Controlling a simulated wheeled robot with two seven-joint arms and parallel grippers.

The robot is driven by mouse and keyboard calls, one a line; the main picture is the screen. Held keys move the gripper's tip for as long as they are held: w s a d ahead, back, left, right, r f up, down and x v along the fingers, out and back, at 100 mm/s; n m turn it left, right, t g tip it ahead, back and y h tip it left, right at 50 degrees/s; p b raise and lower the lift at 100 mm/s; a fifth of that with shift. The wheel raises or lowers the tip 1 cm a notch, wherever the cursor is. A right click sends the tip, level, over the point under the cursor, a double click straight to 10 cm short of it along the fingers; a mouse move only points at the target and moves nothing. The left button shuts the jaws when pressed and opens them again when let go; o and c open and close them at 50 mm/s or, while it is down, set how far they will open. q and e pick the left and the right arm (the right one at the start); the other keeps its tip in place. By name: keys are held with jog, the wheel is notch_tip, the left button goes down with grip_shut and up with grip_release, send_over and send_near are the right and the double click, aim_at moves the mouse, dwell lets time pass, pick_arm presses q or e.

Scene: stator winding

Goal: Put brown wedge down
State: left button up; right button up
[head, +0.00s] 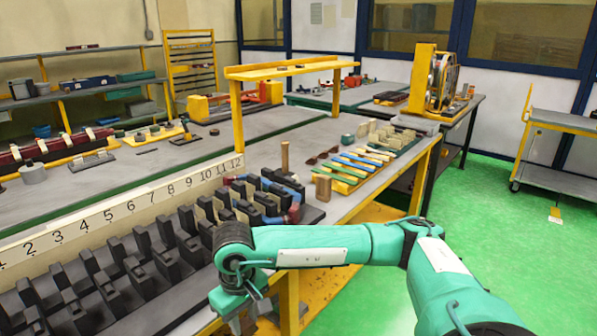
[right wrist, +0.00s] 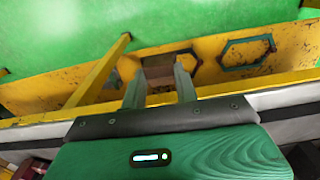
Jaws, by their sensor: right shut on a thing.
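My right gripper (right wrist: 159,78) shows in the right wrist view with its two fingers shut on the brown wedge (right wrist: 158,70), a small brown block between the fingertips. Yellow metal and green floor lie beyond it. In the head view my right gripper (head: 243,322) hangs at the bottom edge, fingers pointing down, beside the bench's front edge; its tips are cut off and the held wedge is hidden. A brown block (head: 323,188) stands on the bench top, with a taller wooden peg (head: 284,157) behind it. My left gripper is not in view.
A numbered strip (head: 110,214) runs along several rows of dark slotted blocks (head: 130,262). Coloured strips (head: 358,165) lie on a tray at the bench's right. A yellow raised shelf (head: 290,67) stands over the bench. The green floor (head: 480,210) at right is mostly clear.

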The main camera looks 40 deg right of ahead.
jog(key=s+a+f, duration=0.2)
jog(key=a+f, duration=0.1)
jog(key=f, duration=0.6)
jog(key=s+a+f, duration=0.2)
jog(key=s+f, duration=0.1)
jog(key=f, duration=0.7)
jog(key=shift+s+a+m, duration=0.3)
jog(key=shift+a, duration=0.1)
